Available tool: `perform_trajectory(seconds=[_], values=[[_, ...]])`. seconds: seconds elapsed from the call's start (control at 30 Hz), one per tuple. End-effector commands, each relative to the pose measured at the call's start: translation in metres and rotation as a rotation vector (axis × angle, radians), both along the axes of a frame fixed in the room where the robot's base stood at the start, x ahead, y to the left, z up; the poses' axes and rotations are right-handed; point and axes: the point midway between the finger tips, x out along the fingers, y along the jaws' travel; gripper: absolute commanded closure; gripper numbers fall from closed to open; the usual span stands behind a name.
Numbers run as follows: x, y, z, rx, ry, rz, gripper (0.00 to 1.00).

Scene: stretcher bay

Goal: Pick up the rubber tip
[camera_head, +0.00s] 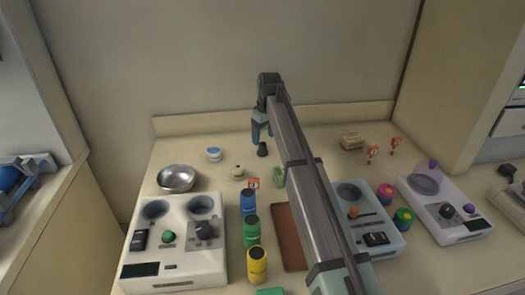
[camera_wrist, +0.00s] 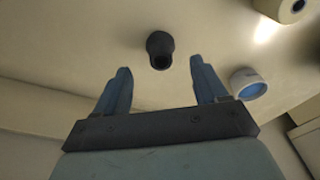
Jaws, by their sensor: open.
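The rubber tip (camera_wrist: 160,50) is a small dark, rounded piece with a hollow end. It stands on the cream table just beyond the open jaws in the wrist view, roughly centred between them. In the head view the rubber tip (camera_head: 262,150) shows as a dark shape right beside the fingers. My gripper (camera_wrist: 160,85) is open, with two blue fingers apart and nothing between them. In the head view my gripper (camera_head: 262,135) points down near the back of the table, and my arm covers part of the scene.
A white-and-blue jar (camera_head: 214,154), a pale roll (camera_head: 238,172) and a metal bowl (camera_head: 176,178) are to the left. Blue, green and yellow bottles (camera_head: 250,232) stand in front. A box (camera_head: 351,141) lies to the right. A low back ledge (camera_head: 205,122) runs behind the gripper.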

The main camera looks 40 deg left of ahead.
Motion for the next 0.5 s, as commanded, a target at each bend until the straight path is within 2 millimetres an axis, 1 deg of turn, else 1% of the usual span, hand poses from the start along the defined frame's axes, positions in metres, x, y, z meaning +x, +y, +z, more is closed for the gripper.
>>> perform_trajectory(seconds=[0.17, 0.4, 0.5], values=[[-0.001, 0.001, -0.012, -0.001, 0.001, 0.000, 0.28], [-0.001, 0.005, -0.043, -0.002, 0.001, -0.001, 0.28], [0.000, 0.006, -0.050, 0.000, 0.000, -0.001, 0.28]])
